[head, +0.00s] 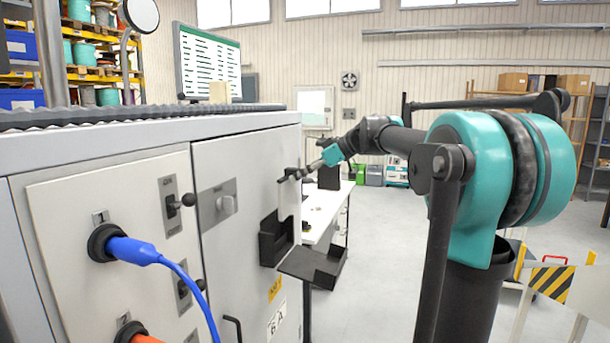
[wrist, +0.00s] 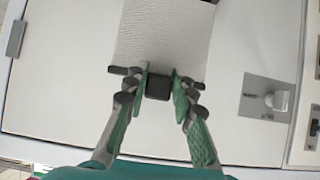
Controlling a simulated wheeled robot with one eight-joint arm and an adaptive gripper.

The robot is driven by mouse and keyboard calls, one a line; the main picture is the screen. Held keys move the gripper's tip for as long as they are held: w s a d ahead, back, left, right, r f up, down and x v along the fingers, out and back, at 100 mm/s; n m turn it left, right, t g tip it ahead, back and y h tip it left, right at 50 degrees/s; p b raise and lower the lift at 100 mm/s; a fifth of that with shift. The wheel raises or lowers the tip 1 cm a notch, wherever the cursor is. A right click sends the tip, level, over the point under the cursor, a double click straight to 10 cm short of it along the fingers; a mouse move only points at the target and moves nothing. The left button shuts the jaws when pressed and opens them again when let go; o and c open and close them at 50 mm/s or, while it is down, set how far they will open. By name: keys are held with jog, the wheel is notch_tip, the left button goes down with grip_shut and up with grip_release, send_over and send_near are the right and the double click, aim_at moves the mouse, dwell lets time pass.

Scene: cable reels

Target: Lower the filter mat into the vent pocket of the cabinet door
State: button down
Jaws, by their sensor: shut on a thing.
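The filter mat (wrist: 165,35) is a pale, finely textured sheet in the wrist view, running to the top edge of the picture. A black grip block (wrist: 158,86) is at its near end. My gripper (wrist: 160,78) is shut on this block, one finger on each side. In the head view my gripper (head: 290,176) is close in front of the cabinet door (head: 240,165), above a black open pocket (head: 274,240). This appears to be the vent pocket. The pocket does not show in the wrist view.
A black tray (head: 313,266) stands right of the pocket. A blue plug with cable (head: 135,251) juts from the left panel.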

send_over(291, 211)
jog(key=a, duration=0.1)
jog(key=shift+w+f, duration=0.3)
jog(key=shift+f, duration=0.3)
jog(key=shift+w+a+f, duration=0.1)
jog(key=shift+a+f, duration=0.15)
jog(key=shift+f, duration=0.55)
jog(key=shift+w+a+f, duration=0.1)
jog(key=shift+a+f, duration=0.15)
jog(key=shift+f, duration=0.95)
jog(key=shift+f, duration=2.3)
jog(key=shift+f, duration=1.9)
